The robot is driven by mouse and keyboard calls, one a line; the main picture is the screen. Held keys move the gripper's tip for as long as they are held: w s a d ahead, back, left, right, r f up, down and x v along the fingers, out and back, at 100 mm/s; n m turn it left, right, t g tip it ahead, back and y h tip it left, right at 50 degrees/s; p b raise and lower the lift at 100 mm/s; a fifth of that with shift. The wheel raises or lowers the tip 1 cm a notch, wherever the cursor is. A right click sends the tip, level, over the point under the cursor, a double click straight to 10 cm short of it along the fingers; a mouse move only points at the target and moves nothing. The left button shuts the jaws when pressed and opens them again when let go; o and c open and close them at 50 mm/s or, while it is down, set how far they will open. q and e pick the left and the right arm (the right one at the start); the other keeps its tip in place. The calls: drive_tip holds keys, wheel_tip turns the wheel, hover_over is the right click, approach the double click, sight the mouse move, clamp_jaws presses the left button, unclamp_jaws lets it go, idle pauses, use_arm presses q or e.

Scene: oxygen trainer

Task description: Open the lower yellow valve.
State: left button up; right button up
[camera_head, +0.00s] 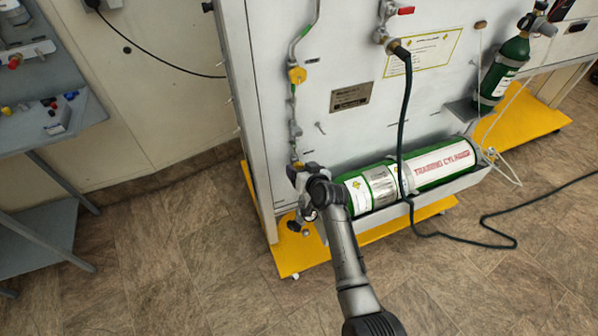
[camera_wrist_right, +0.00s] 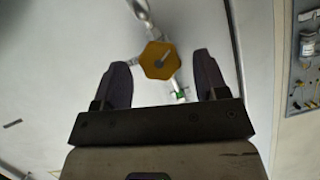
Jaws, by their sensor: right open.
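The lower yellow valve (camera_head: 297,164) is at the bottom of the pipe on the white panel, mostly hidden behind my right gripper (camera_head: 302,171) in the head view. The fingers stand apart, with a gap on each side of the knob. Another yellow valve (camera_head: 297,75) is higher on the same pipe. My left gripper is not in view.
A green training cylinder (camera_head: 440,164) lies in a grey tray right of my right gripper. A black hose (camera_head: 405,115) hangs in front of the panel. A small green cylinder (camera_head: 503,70) stands at the right. A grey bench (camera_head: 50,160) is at the left. The floor between is clear.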

drive_tip(key=shift+b+x, duration=0.35)
drive_tip(key=shift+x, duration=0.55)
drive_tip(key=shift+c, duration=0.2)
